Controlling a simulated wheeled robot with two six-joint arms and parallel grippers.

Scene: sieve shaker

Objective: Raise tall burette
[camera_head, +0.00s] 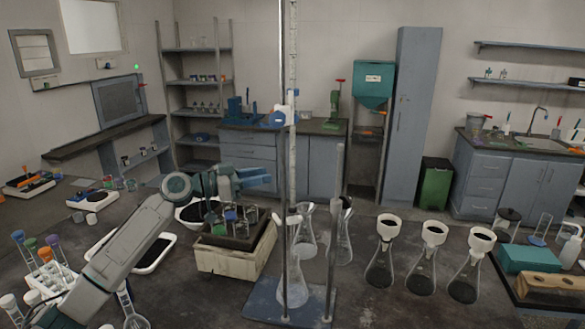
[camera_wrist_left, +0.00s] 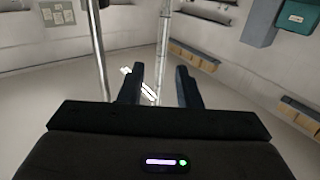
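The tall burette (camera_head: 292,150) is a thin clear graduated tube standing upright along a metal stand rod (camera_head: 281,60). A blue clamp (camera_head: 277,118) sits partway up, and a white lower clamp (camera_head: 290,219) is near an empty flask (camera_head: 292,285) on the blue-grey stand base (camera_head: 262,304). My left gripper (camera_head: 271,179) is open and points right, just left of the burette. In the left wrist view the burette (camera_wrist_left: 164,50) rises beyond the gap between the open fingers (camera_wrist_left: 160,88), and the rod (camera_wrist_left: 98,50) is to the left. My right gripper is not in view.
A beige crate (camera_head: 228,262) with bottles stands under my left gripper. Several flasks with white funnels (camera_head: 433,235) stand to the right. A shorter metal post (camera_head: 334,230) rises from the stand's right side. A test tube rack (camera_head: 52,280) is at the left.

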